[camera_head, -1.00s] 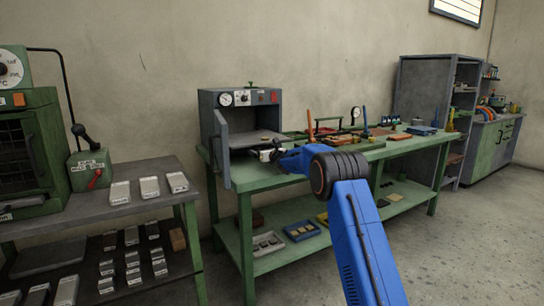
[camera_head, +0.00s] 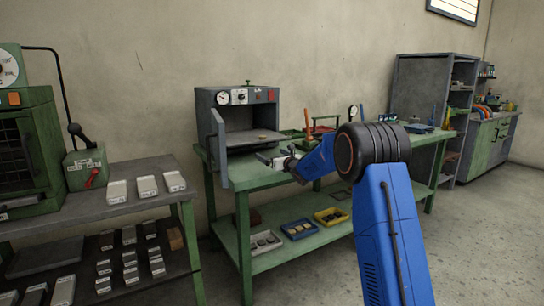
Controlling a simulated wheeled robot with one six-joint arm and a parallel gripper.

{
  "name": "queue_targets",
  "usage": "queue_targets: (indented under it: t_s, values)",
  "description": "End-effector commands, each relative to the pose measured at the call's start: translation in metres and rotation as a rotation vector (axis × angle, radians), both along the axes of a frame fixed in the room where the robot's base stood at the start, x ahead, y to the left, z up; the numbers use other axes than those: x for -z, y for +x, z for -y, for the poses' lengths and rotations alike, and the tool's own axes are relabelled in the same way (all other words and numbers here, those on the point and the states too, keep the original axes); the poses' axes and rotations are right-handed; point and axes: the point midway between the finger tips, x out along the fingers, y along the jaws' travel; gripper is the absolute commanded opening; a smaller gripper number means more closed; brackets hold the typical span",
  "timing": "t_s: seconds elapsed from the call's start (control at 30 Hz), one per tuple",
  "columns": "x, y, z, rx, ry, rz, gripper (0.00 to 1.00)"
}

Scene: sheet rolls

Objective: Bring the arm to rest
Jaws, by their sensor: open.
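My blue arm (camera_head: 392,225) rises from the lower right, bends at a dark ribbed joint and reaches left over the green workbench (camera_head: 256,180). My gripper (camera_head: 270,159) is at the end of the arm, small in the picture, in front of the open grey oven. It is open, and I see nothing held in it. It appears to be above the bench top, but its exact height cannot be told.
The grey oven (camera_head: 206,105) has its door (camera_head: 220,148) swung open toward me; a small round piece lies inside. Yellow (camera_head: 331,217) and blue (camera_head: 300,229) trays stand on the lower shelf. A dark table (camera_head: 150,175) with pale blocks is at left. The floor at right is clear.

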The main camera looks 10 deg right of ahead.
Motion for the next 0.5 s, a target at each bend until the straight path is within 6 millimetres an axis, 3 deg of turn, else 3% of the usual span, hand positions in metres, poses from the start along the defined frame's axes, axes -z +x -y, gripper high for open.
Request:
queue_targets:
  t_s: [0.33,0.5]
  values:
    - [-0.002,-0.002,0.0,0.002,0.004,-0.002,1.0]
    - [-0.017,-0.02,0.006,0.042,0.097,-0.059,1.0]
